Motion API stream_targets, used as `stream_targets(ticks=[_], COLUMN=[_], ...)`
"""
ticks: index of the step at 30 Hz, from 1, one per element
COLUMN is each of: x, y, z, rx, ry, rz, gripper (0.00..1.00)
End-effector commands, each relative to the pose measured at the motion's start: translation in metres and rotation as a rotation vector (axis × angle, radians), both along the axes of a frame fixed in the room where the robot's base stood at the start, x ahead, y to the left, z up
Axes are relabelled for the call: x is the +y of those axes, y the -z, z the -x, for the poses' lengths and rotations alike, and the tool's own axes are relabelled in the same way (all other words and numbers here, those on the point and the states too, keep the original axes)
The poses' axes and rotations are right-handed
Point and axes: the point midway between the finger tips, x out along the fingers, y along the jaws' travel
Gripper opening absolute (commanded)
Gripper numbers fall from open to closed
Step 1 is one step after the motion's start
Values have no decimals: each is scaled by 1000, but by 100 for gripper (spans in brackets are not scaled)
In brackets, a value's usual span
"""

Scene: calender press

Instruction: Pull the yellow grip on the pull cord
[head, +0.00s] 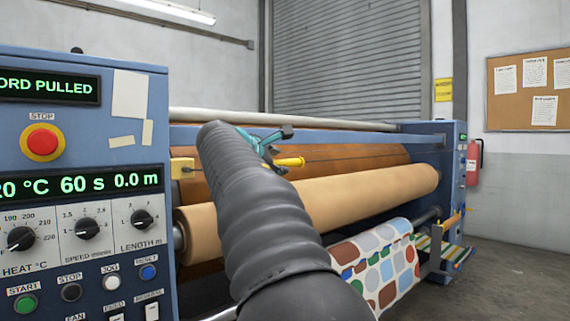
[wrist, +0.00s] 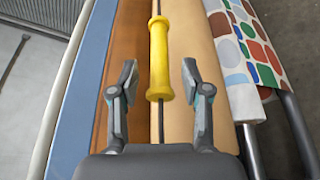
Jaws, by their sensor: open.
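The yellow grip (head: 291,162) is a short cylinder on a thin dark pull cord (head: 345,158) that runs along the front of the press above the tan roller. In the wrist view the yellow grip (wrist: 159,55) lies lengthwise, with its lower end between my fingers. My gripper (wrist: 159,75) is open, one finger on each side with a gap to the grip. Whether the fingers are level with the grip in depth is unclear. In the head view my dark arm hides part of the cord, and my gripper (head: 279,149) shows by the grip.
The control panel (head: 85,190) stands at the left; its upper display (head: 48,87) shows "ORD PULLED", cut off at the edge. A tan roller (head: 350,200) and patterned fabric (head: 385,262) lie below the cord. Open floor (head: 515,280) is at the right.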

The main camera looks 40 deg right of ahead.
Motion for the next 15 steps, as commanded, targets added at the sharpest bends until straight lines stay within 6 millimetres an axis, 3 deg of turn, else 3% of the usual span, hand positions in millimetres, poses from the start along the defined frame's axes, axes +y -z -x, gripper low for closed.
stream_targets(ticks=[6,15], x=[-30,-43], y=[7,10], z=[-13,-19], rx=[1,-1], ry=[1,-1], rz=[0,-1], gripper=[48,48])
